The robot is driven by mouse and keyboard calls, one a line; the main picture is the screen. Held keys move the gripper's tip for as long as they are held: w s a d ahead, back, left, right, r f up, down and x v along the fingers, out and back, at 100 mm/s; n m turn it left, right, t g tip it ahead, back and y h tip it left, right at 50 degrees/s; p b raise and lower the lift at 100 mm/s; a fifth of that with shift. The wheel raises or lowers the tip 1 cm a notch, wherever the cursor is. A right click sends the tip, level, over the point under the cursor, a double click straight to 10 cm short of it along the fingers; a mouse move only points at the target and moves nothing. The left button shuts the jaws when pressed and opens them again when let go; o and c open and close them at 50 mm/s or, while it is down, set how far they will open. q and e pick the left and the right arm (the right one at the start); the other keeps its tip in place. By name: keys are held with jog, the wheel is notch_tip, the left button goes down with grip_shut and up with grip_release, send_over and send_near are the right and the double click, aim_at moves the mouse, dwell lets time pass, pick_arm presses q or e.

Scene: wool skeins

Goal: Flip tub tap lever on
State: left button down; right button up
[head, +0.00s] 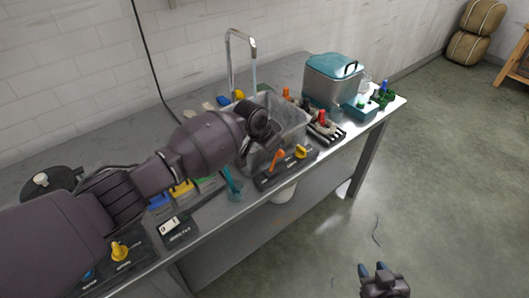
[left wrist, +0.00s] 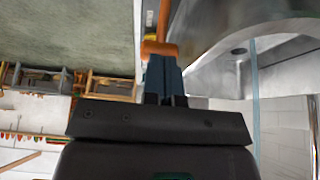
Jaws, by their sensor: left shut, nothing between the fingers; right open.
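An orange lever (head: 277,157) and a yellow lever (head: 301,151) stand on a dark panel (head: 267,181) at the front of the grey tub (head: 292,118). I cannot read the panel's labels, so I cannot tell which lever is the tub tap's. My left arm reaches over the counter to the tub; its wrist hides its fingers in the head view. In the left wrist view my left gripper (left wrist: 164,66) is shut and empty, its tips right at the orange lever (left wrist: 159,47); contact is unclear. My right gripper (head: 376,269) is open and empty above the floor.
A tall metal faucet (head: 241,42) rises behind the tub. A teal-lidded container (head: 333,80) stands right of it. More controls, with a yellow knob (head: 119,250) and a white switch (head: 172,226), line the counter's front left. The floor on the right is mostly clear.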

pick_arm(q)
jog(key=shift+r+p, duration=0.5)
jog(key=shift+r, duration=0.15)
pick_arm(e)
jog(key=shift+s+d+r, duration=0.1)
jog(key=shift+s+r, duration=0.3)
jog(key=shift+w, duration=0.25)
pick_arm(q)
jog(key=d+p+v, duration=0.1)
jog(key=p+v, duration=0.1)
jog(key=v, duration=1.2)
jog(key=shift+w+r, duration=0.3)
jog(key=shift+w, duration=0.05)
pick_arm(e)
jog(key=shift+s+a+r, duration=0.25)
jog(key=shift+s+r, duration=0.05)
jog(key=shift+s, duration=0.25)
jog(key=shift+s+a+r, duration=0.25)
jog(key=shift+s+r, duration=0.05)
jog(key=shift+s, duration=0.2)
jog(key=shift+s+f, duration=0.1)
jog(key=shift+s+f, duration=0.1)
jog(key=shift+f, duration=0.1)
